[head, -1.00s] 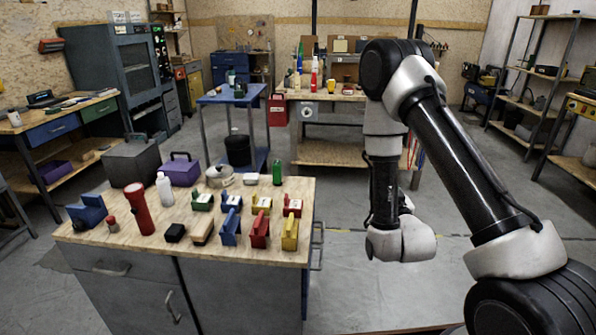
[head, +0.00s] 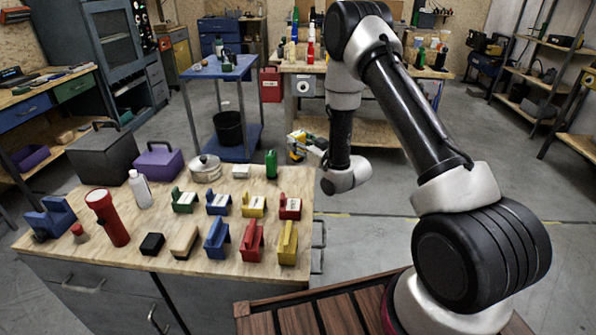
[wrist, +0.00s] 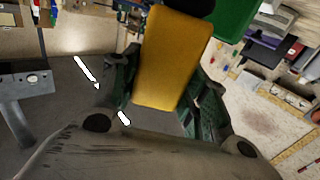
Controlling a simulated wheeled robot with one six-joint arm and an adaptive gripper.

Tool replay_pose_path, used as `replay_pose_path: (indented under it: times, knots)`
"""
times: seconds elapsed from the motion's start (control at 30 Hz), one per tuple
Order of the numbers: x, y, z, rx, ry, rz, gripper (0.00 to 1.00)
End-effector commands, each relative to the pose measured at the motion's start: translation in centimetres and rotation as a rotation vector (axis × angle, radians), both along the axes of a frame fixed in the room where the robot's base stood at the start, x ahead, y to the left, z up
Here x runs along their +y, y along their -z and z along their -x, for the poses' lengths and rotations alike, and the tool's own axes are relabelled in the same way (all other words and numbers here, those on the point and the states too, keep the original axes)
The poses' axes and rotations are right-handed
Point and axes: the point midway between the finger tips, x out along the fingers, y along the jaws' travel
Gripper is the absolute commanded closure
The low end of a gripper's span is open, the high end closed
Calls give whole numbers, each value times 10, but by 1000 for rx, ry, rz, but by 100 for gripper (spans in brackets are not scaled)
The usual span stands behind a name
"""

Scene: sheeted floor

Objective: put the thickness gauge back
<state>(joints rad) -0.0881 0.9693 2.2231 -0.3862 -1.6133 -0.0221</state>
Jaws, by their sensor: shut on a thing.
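My gripper (head: 312,146) is beyond the bench's far right corner, above the floor. It is shut on a yellow block-shaped thing with a black end (wrist: 170,62), apparently the thickness gauge. In the head view this held thing (head: 296,150) is small and partly hidden by the fingers. In the wrist view the dark green finger pads grip its two sides. It is clear of the bench top.
The wooden bench (head: 100,265) carries blue (head: 217,240), red (head: 251,241) and yellow (head: 288,243) blocks, smaller labelled coloured boxes behind them, a red flashlight (head: 107,219) and a green upright thing (head: 271,164). A blue table (head: 221,70) stands behind. Floor right of the bench is open.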

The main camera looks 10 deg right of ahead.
Motion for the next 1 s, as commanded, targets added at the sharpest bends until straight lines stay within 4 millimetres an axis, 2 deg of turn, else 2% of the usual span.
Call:
replay_pose_path:
  times: [0.03, 0.1, 0.27, 0.5, 0.9, 0.93, 1.0]
  knots:
    - [0, 13, 1, 4, 0, 0, 83]
    - [0, 24, 0, 2, 1, 0, 83]
    - [0, 40, 0, 2, 1, 0, 83]
    - [0, 74, 1, 1, 2, 0, 83]
    - [0, 80, 1, 0, 2, -1, 83]
    - [0, 80, 1, 0, 2, -1, 52]
    - [0, 79, 1, 0, 2, -1, 39]
